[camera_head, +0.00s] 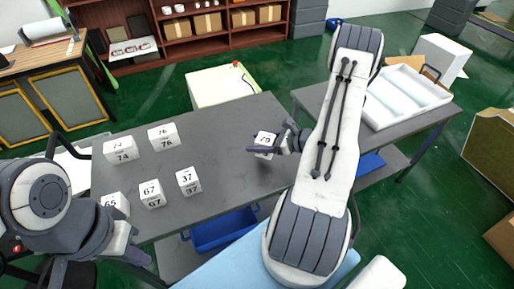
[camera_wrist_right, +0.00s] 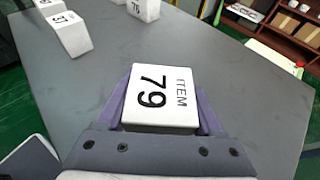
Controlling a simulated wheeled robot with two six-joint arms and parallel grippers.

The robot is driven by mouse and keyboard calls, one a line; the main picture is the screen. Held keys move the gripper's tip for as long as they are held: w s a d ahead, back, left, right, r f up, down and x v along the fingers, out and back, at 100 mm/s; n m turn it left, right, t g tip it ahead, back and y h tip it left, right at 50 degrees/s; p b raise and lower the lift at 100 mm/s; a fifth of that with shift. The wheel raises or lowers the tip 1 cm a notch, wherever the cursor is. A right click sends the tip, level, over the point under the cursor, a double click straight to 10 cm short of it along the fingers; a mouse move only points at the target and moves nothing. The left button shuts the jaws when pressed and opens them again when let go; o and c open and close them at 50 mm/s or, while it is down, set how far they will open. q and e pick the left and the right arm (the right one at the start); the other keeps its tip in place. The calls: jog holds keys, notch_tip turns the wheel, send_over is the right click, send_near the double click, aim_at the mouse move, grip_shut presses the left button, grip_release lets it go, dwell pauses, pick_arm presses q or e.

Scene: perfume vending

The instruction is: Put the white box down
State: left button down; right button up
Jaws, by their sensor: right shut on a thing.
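A white box marked 79 (camera_head: 264,141) is held between the fingers of my right gripper (camera_head: 280,142) over the right part of the grey table (camera_head: 225,160). In the right wrist view the same white box (camera_wrist_right: 162,95), marked ITEM 79, sits between the two purple fingers. I cannot tell if its underside touches the table. My left gripper (camera_head: 137,257) is low at the left, near the table's front edge. Whether its fingers are open is unclear.
Other white boxes stand on the table's left: 74 (camera_head: 121,150), 76 (camera_head: 163,137), 65 (camera_head: 115,203), 67 (camera_head: 151,194) and 37 (camera_head: 188,181). Between 37 and my right gripper the tabletop is bare. A white tray (camera_head: 408,100) lies on the right table. A blue bin (camera_head: 222,232) sits below.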

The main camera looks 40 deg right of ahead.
notch_tip(320, 180, down, 4)
jog(key=shift+w+r+p, duration=0.15)
jog(key=shift+p, duration=0.3)
jog(key=shift+f, duration=0.25)
jog(key=shift+f, duration=0.2)
jog(key=o, duration=1.4)
jog(key=shift+c, duration=0.2)
